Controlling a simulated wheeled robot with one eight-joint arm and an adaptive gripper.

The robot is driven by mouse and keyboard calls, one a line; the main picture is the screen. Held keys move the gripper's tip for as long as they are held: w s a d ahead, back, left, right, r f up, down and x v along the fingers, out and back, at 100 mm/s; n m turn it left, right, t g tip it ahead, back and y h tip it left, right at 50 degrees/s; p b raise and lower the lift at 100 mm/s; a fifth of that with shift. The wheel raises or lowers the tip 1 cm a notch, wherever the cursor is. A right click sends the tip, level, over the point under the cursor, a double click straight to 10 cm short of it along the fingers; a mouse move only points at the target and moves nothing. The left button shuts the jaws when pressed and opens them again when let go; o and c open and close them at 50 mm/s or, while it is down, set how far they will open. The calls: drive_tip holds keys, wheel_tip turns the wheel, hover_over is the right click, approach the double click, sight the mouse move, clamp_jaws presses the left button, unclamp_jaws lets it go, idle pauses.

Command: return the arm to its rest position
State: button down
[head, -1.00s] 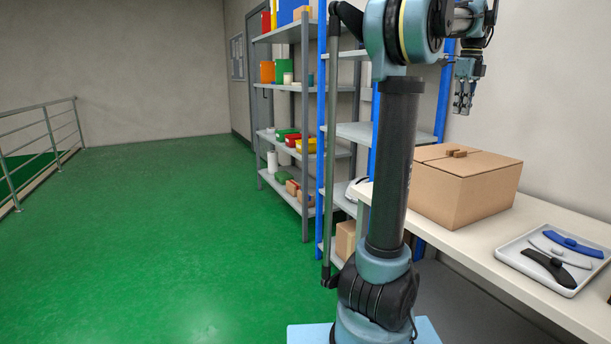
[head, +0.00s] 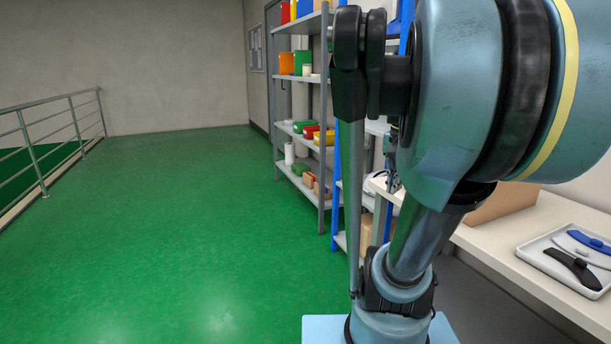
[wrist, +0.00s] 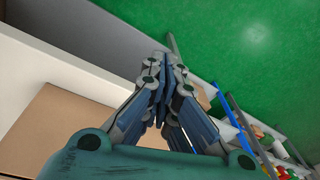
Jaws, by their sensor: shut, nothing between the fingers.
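My gripper (wrist: 162,88) shows in the wrist view with its fingers together and nothing between them. It hangs above the area beside the table edge and a cardboard box (wrist: 75,130). In the head view my arm fills the right half, folded back close to the camera, and it hides the gripper there. The same cardboard box (head: 503,203) is mostly hidden behind the arm.
A white table (head: 540,215) runs along the right, with a tray (head: 535,256) holding blue, grey and black curved parts. Shelves (head: 300,135) with bins and boxes stand behind the arm. A railing (head: 50,140) is at the left. The green floor (head: 200,230) is clear.

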drive_tip(key=s+a+f+n, duration=0.3)
drive_tip(key=s+f+n, duration=0.1)
drive_tip(key=f, duration=0.4)
drive_tip(key=s+a+f+n, duration=0.3)
drive_tip(key=s+f+n, duration=0.2)
drive_tip(key=f, duration=0.3)
drive_tip(key=shift+s+a+n+t, duration=0.3)
drive_tip(key=shift+s+a, duration=0.05)
drive_tip(key=shift+s, duration=0.2)
